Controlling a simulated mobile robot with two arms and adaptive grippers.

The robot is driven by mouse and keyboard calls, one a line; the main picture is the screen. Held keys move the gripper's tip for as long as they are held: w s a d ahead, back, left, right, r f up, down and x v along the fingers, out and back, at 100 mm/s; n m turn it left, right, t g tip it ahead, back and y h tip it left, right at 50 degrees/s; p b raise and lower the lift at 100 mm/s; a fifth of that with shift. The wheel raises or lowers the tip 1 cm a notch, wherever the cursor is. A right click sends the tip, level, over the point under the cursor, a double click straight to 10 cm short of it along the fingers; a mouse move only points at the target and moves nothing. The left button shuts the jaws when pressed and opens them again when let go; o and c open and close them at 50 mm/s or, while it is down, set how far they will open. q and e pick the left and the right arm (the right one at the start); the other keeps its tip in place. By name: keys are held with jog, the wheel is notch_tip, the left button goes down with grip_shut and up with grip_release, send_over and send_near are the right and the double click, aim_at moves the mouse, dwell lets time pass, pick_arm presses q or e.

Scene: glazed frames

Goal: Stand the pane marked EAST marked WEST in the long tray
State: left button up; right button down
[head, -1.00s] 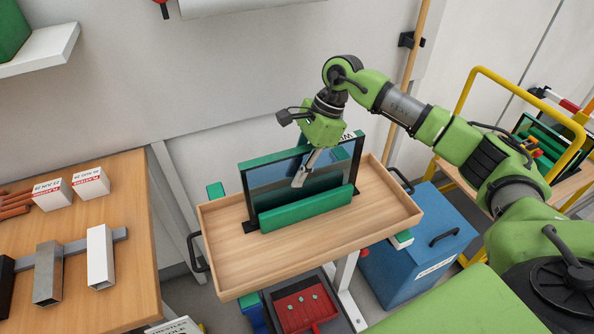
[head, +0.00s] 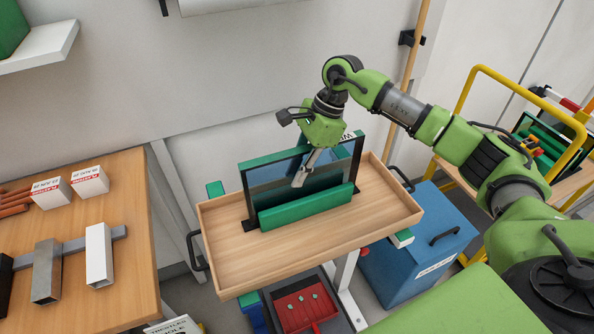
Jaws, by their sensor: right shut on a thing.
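A wooden tray (head: 228,281) with raised sides and dark handles stands in the middle of the head view. A glazed pane (head: 270,178) with a dark frame and a green top bar stands upright in it, behind a green block (head: 305,209) with black feet. Lettering beginning with W shows on the top bar; the arm hides part of it, so I cannot read the full word. My right gripper (head: 301,179) reaches down over the top bar and is shut on the pane. My left gripper is not in view.
A wooden table (head: 130,190) with boxes and metal tubes is at the left. A blue bin (head: 400,276) stands at the tray's right. A yellow-railed cart (head: 466,90) carries green-framed items at the far right. Bare tray floor shows in front of the green block.

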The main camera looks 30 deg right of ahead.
jog(key=shift+w+f+b, duration=0.1)
jog(key=shift+f+b, duration=0.15)
jog(key=shift+b, duration=0.1)
dwell(0.5)
